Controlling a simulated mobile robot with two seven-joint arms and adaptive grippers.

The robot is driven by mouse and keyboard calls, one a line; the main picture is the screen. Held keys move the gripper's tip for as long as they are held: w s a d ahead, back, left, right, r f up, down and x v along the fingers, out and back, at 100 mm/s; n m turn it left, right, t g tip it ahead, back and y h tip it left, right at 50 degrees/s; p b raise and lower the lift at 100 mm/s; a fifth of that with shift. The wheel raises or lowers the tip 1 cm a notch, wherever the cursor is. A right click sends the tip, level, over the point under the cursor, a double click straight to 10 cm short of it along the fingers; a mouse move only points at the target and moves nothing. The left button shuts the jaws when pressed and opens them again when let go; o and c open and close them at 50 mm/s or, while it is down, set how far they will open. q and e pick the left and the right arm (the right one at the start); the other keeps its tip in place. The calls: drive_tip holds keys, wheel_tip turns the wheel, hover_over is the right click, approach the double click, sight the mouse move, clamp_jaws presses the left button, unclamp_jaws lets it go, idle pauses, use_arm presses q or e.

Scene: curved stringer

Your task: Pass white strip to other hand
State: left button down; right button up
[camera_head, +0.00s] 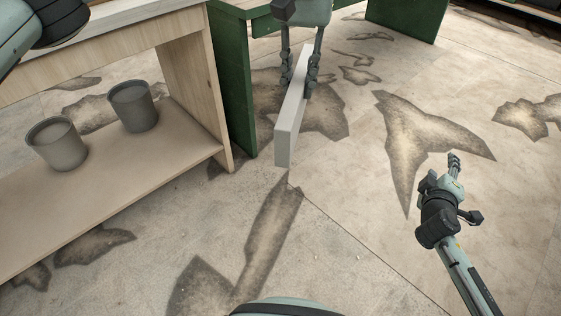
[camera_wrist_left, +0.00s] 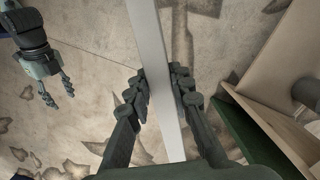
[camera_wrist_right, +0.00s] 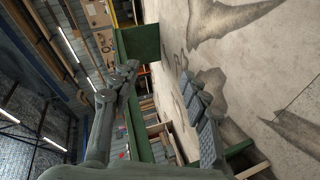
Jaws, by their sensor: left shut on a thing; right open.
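The white strip (camera_head: 290,124) is a long flat bar in the upper middle of the head view, held above the floor beside the green table. My left gripper (camera_head: 299,76) is shut on it, with a finger on each side. In the left wrist view the strip (camera_wrist_left: 151,40) runs between the fingers of my left gripper (camera_wrist_left: 160,88). My right gripper (camera_head: 454,163) is apart from the strip, at the lower right of the head view. In the right wrist view my right gripper (camera_wrist_right: 160,82) is open and empty; the strip is not seen there.
A wooden shelf unit (camera_head: 110,190) at the left holds two grey pots (camera_head: 57,144) (camera_head: 133,106). The green table (camera_head: 235,85) stands just left of and behind the strip. The stained concrete floor between the strip and my right gripper is clear.

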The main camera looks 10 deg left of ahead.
sight(286, 145)
drive_tip(key=s+a+r+m+t+y, duration=0.1)
drive_tip(key=s+a+r+m+y, duration=0.3)
drive_tip(key=a, duration=1)
drive_tip(key=s+a+r+h, duration=0.1)
drive_tip(key=s+a+r, duration=0.35)
drive_tip(key=a, duration=0.95)
drive_tip(key=s+a+r+m+t, duration=0.1)
drive_tip(key=s+a+r+m, duration=0.1)
drive_tip(key=s+a+r, duration=0.1)
drive_tip(key=s+a+r+m+t, duration=0.1)
drive_tip(key=s+a+r+m, duration=0.1)
drive_tip(key=s+r, duration=0.3)
drive_tip(key=s+a+r+m+t+y, duration=0.1)
drive_tip(key=s+a+r+m, duration=0.1)
drive_tip(key=s+a+r, duration=0.2)
drive_tip(key=shift+s, duration=0.2)
drive_tip(key=shift+w+r, duration=0.1)
drive_tip(key=shift+w, duration=0.05)
drive_tip(key=w, duration=0.7)
drive_tip(key=w+d, duration=0.1)
drive_tip(key=w, duration=0.3)
drive_tip(key=shift+w+d, duration=0.1)
drive_tip(key=shift+w, duration=0.1)
